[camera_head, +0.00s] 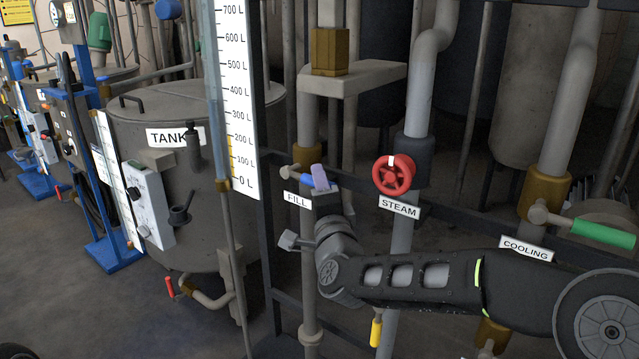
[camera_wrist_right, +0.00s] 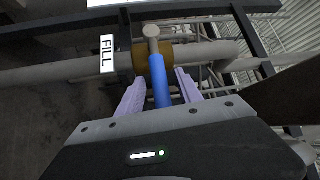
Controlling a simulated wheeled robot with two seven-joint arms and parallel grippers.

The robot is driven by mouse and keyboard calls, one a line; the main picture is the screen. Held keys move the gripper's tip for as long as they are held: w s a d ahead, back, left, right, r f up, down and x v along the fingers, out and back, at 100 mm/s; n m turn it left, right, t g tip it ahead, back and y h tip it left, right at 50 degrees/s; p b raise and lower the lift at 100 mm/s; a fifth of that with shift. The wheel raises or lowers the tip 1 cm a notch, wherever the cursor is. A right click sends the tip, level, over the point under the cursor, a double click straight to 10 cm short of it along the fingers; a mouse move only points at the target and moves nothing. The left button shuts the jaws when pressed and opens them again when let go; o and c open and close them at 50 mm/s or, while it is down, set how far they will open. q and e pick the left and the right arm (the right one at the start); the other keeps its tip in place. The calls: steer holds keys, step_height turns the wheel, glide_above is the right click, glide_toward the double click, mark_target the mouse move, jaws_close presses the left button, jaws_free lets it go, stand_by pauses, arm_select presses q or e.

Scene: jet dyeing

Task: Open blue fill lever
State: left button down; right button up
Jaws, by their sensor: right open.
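The blue fill lever (camera_head: 306,178) is partly hidden behind my right gripper in the head view, just above the FILL label (camera_head: 298,199). In the right wrist view the blue lever (camera_wrist_right: 159,82) runs from a pale round pivot on a brass valve body (camera_wrist_right: 153,62) down between my fingers. My right gripper (camera_head: 319,177) is open, with its pale purple fingers (camera_wrist_right: 160,88) on either side of the lever and a visible gap to each. My left gripper is not in view.
A red steam wheel (camera_head: 393,175) stands right of the fill valve, above the STEAM label (camera_head: 399,207). A green cooling lever (camera_head: 603,233) is at the far right. A level scale (camera_head: 236,110) and a grey tank (camera_head: 160,110) stand to the left. Vertical pipes surround the valves.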

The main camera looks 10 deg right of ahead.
steer(key=shift+w, duration=0.4)
steer(key=shift+c, duration=0.4)
jaws_close()
stand_by(0.8)
